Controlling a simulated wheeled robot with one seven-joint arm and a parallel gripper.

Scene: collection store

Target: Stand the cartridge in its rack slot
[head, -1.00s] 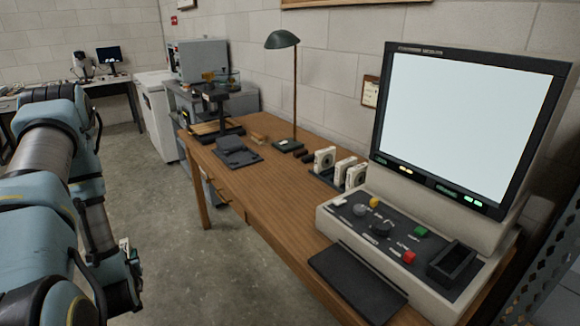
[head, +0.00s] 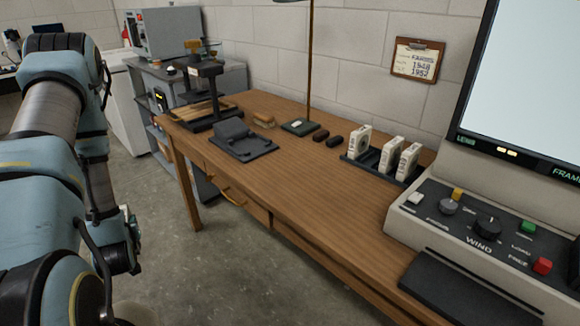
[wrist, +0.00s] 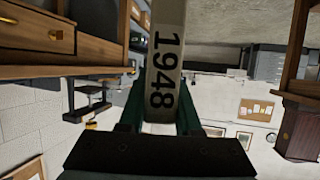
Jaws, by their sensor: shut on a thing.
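My gripper (wrist: 162,112) is shut on a pale cartridge (wrist: 165,60) marked 1948, seen in the wrist view with a green finger on each side. In the head view my arm is at the left, away from the desk, and the held cartridge cannot be made out. The dark rack (head: 373,160) stands on the wooden desk left of the reader. It holds three white cartridges, one at the left (head: 358,143) and two close together at the right (head: 388,156). A gap shows between the left one and the other two.
The desk (head: 290,190) has clear wood in front of the rack. The reader (head: 470,215) with its control panel stands at the right. A lamp base (head: 300,126), two small dark blocks and a dark device (head: 238,142) stand farther left. A wall card (head: 418,60) hangs above.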

